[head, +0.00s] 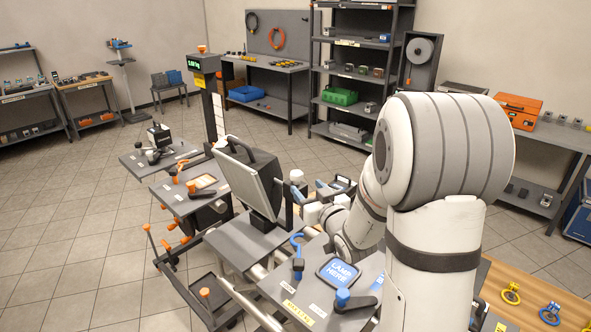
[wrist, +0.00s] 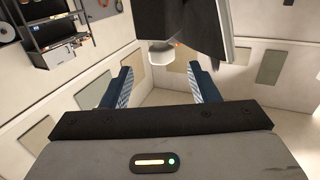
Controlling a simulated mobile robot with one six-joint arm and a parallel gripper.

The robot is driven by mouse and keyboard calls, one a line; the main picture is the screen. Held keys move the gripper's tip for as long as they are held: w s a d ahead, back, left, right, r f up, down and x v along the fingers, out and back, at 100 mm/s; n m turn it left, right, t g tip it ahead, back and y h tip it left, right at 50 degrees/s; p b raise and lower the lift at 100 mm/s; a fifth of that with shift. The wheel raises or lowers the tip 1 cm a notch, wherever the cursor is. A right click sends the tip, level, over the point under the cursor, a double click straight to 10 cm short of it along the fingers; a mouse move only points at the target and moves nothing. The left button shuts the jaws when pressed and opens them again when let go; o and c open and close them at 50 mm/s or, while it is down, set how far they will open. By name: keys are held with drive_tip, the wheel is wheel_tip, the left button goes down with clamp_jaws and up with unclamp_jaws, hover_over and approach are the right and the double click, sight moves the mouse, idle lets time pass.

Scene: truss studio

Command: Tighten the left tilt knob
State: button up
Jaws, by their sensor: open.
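The lamp (head: 250,182), a grey panel with a dark housing, stands upright on a stand on the middle bench. A pale knob (wrist: 162,53) sticks out below the dark lamp body in the wrist view, and a pale knob (head: 297,175) shows beside the lamp in the head view. I cannot tell for certain that it is the left tilt knob. My gripper (wrist: 162,78) is open, its blue fingers apart, with the knob ahead of the gap between them. In the head view my gripper (head: 309,185) is beside the lamp, partly hidden by my arm.
A blue-and-white "LAMP HERE" pad (head: 339,272) lies on the near bench, with a blue-topped clamp (head: 352,300) beside it. A tool cart with orange knobs (head: 205,293) stands at the left. Shelves (head: 345,105) stand behind. The tiled floor at left is clear.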

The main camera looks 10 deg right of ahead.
sight(299, 178)
drive_tip(key=p+x, duration=0.1)
drive_tip(key=x, duration=0.2)
drive_tip(key=p+x, duration=0.1)
drive_tip(key=x, duration=0.2)
drive_tip(key=shift+w+a+r+p, duration=0.1)
drive_tip(key=shift+w+r+p, duration=0.1)
drive_tip(key=shift+r+p, duration=0.1)
drive_tip(key=shift+w+a+f, duration=0.15)
drive_tip(key=shift+w+f, duration=0.05)
drive_tip(key=shift+w, duration=0.5)
drive_tip(key=shift+c, duration=0.3)
drive_tip(key=c, duration=0.9)
